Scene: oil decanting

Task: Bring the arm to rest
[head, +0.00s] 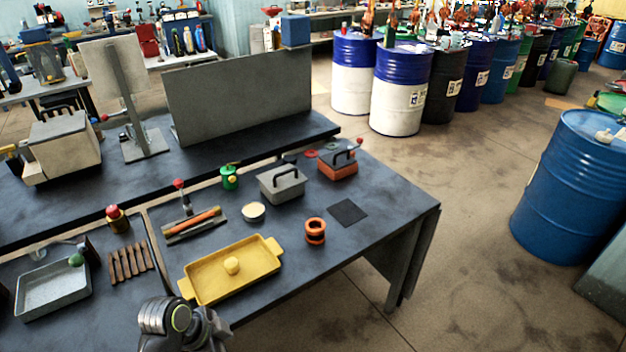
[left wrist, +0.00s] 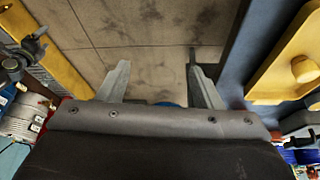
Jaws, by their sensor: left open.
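My left gripper (left wrist: 160,78) shows in the left wrist view with its two fingers apart and nothing between them. It points at the bare concrete floor (left wrist: 150,40), beside the dark table edge (left wrist: 234,40). Part of my arm (head: 180,325) shows at the bottom of the head view, in front of the yellow tray (head: 215,283); its fingertips do not show there. The tray lies on the dark table with a round yellow knob or lump in it, and it also shows at the right of the left wrist view (left wrist: 275,60). My right gripper is in neither view.
On the table (head: 375,235) stand an orange spool-like ring (head: 315,238), a grey lidded box (head: 281,188), a red handled box (head: 337,168) and a dark square pad (head: 347,212). A metal pan (head: 50,293) is at left. Blue drums (head: 560,195) stand on the floor at right.

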